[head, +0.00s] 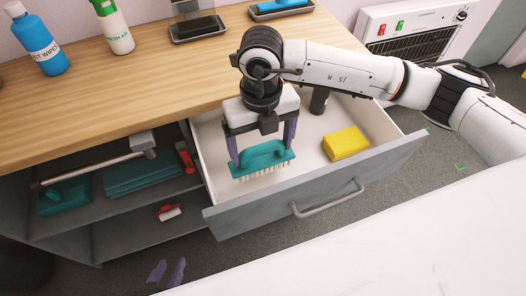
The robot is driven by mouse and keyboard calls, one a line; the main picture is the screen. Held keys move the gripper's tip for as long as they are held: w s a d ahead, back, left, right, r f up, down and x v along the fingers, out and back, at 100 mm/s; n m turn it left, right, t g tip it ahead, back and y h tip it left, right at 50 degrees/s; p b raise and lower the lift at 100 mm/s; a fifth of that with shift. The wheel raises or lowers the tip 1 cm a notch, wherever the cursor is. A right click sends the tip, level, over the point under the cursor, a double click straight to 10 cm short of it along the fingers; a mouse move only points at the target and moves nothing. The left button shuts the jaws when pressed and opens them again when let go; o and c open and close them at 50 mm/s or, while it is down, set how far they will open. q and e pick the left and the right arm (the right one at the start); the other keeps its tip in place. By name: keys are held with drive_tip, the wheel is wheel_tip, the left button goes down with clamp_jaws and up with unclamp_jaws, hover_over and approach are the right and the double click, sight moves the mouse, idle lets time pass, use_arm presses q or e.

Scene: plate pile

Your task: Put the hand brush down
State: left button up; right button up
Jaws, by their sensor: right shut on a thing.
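The hand brush (262,158) has a teal back and pale bristles pointing down. It is inside the outline of the open drawer (310,204), at its left part. My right gripper (262,152) comes down from above, with its purple fingers at the two ends of the brush, shut on it. I cannot tell whether the bristles touch the drawer floor. My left gripper (170,272) shows only as two purple fingertips at the bottom edge, with a gap between them, empty and away from the brush.
A yellow sponge or cloth stack (345,143) lies in the drawer to the right, and a dark cylinder (319,100) stands at its back. Bottles (37,42) and trays (197,28) stand on the wooden counter (130,92). Teal cloths (142,174) lie on the shelf at left.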

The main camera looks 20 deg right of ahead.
sight(261, 156)
drive_tip(key=shift+f, duration=1.7)
drive_tip(key=shift+f, duration=0.15)
drive_tip(key=o, duration=1.5)
wheel_tip(261, 156, up, 12)
drive_tip(key=shift+r, duration=0.2)
